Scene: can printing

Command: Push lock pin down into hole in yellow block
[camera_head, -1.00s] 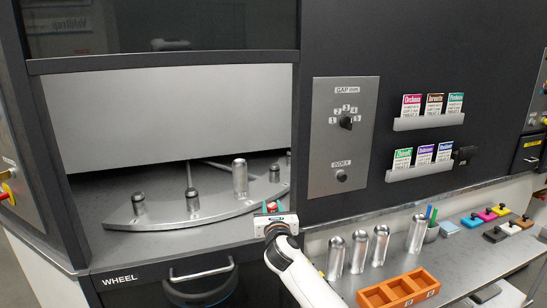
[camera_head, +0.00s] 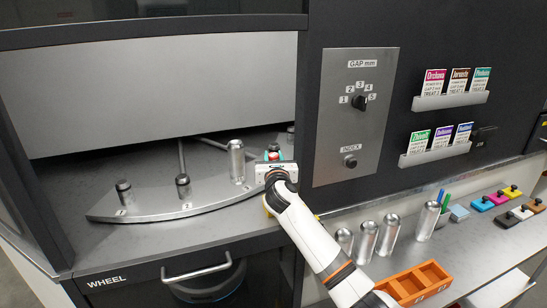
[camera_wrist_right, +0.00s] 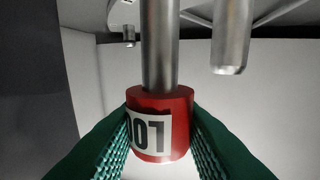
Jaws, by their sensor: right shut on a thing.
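My right gripper (camera_head: 273,152) is at the right end of the wheel, with its teal fingers shut on the red head of the lock pin (camera_head: 273,156). The right wrist view shows the red head (camera_wrist_right: 160,123), with a white label of black digits, between the two fingers (camera_wrist_right: 160,140). A plain steel shaft (camera_wrist_right: 160,50) runs from the head toward the top of that picture. A small yellow patch, likely the yellow block (camera_head: 267,209), shows beside my wrist at the counter edge. My arm hides most of it, and its hole cannot be seen. My left gripper is not in view.
The wheel (camera_head: 160,203) carries several upright posts, and a tall silver one (camera_head: 237,160) stands close left of the gripper. A grey dial panel (camera_head: 355,120) is to the right. Silver cans (camera_head: 388,235) and an orange tray (camera_head: 436,287) are on the right counter.

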